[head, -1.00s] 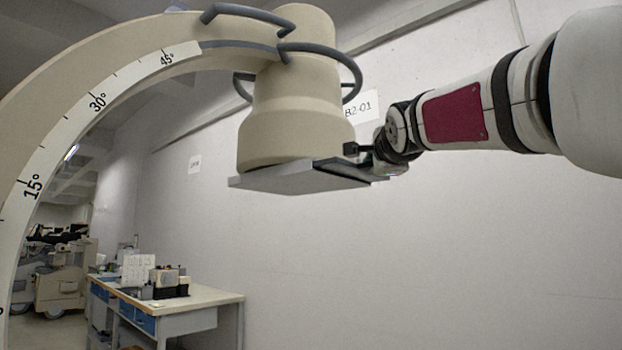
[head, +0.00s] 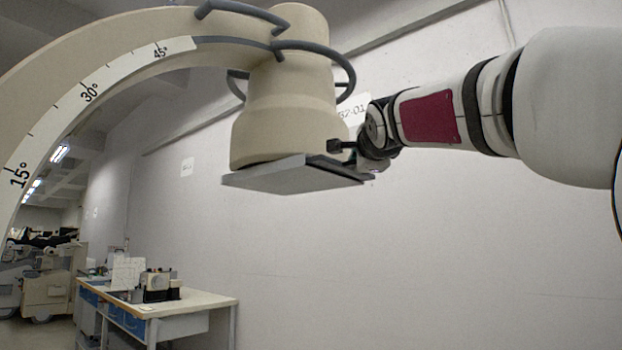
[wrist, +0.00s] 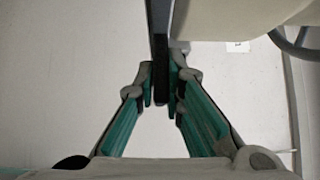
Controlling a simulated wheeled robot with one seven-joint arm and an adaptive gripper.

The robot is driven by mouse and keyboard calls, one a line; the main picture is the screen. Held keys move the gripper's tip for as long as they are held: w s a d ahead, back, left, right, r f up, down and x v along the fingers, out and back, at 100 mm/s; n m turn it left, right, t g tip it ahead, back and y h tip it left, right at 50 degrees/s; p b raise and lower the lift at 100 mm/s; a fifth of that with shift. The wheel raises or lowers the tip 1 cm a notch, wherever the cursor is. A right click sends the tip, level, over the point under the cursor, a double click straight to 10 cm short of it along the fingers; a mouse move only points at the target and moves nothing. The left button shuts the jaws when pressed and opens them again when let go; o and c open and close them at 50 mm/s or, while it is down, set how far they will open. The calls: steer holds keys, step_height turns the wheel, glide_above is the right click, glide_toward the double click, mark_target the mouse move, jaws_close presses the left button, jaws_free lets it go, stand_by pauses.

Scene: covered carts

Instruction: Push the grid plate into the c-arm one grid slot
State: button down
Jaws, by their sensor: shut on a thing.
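The c-arm (head: 88,75) is a cream arc with angle marks, ending in a cream housing (head: 285,115) with a flat grey slab (head: 285,180) under it. The grid plate (head: 345,170) is a thin dark plate at the slab's right side; most of it is hidden in or behind the slab. My gripper (head: 352,149) is at the plate's outer end. In the wrist view, the green-padded fingers of my gripper (wrist: 163,95) are shut on the dark edge of the grid plate (wrist: 160,45). The slot opening itself is not clearly visible.
Dark curved handles (head: 325,55) ring the housing close to my gripper. A plain wall (head: 430,240) stands behind. A table (head: 200,302) with equipment is at the lower left, far from the arm. The space below the slab is clear.

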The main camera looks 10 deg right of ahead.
mark_target(348, 164)
steer(key=shift+w+a+r+b, duration=0.1)
steer(key=shift+w+a+b, duration=0.95)
steer(key=shift+w, duration=0.3)
steer(key=c, duration=1.6)
jaws_free()
steer(key=s+a, duration=0.2)
steer(key=s, duration=0.9)
steer(key=shift+s+f, duration=0.2)
steer(key=shift+s, duration=0.2)
steer(key=shift+a, duration=0.1)
